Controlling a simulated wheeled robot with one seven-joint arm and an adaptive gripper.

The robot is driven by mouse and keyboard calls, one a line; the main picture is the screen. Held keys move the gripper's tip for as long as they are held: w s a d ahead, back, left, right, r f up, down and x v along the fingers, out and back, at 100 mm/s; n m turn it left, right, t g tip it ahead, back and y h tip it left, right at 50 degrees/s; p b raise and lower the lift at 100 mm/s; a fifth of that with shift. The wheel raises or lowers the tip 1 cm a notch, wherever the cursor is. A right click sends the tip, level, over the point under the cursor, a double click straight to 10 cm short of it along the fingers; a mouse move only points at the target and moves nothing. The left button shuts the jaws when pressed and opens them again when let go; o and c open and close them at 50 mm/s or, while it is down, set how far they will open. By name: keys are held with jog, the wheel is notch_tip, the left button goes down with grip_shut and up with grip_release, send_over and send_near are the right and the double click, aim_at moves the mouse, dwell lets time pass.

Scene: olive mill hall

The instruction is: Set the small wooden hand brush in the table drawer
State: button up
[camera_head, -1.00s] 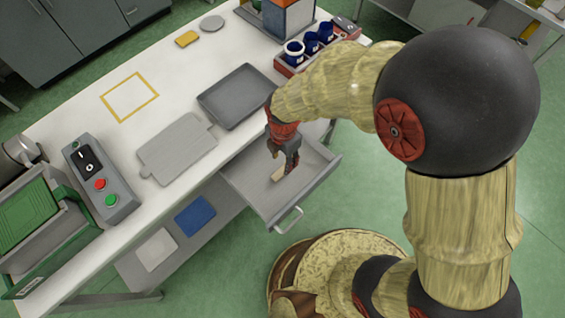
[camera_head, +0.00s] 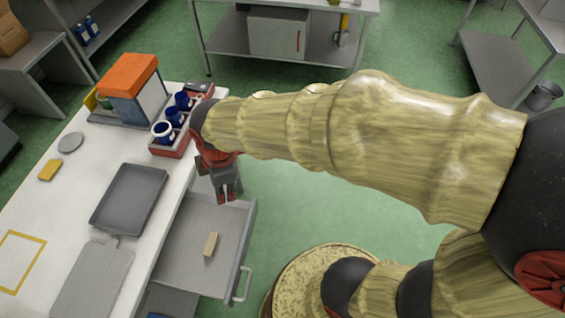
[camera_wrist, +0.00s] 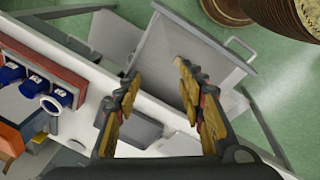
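The small wooden hand brush (camera_head: 211,244) is a pale block lying on the floor of the open table drawer (camera_head: 188,262). My gripper (camera_head: 227,198) is raised above the far end of the drawer, apart from the brush. In the wrist view, the two fingers of my gripper (camera_wrist: 157,76) stand wide apart with nothing between them. The drawer also shows there (camera_wrist: 180,52), pulled out from the table; the right finger covers part of it, and I cannot clearly make out the brush.
The white table (camera_head: 45,205) holds a grey tray (camera_head: 130,197), a grey board (camera_head: 92,280), a yellow block (camera_head: 50,170) and a red crate (camera_head: 168,150) of blue jars close to my arm. The drawer handle (camera_head: 243,285) sticks out. Green floor is open to the right.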

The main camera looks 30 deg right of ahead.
jog(key=s+d+r+m+t, duration=0.3)
jog(key=s+d+r+m, duration=0.6)
jog(key=m, duration=0.7)
jog(key=d+r, duration=0.3)
jog(key=shift+d+h, duration=0.25)
jog(key=shift+h, duration=0.15)
jog(key=shift+s, duration=0.1)
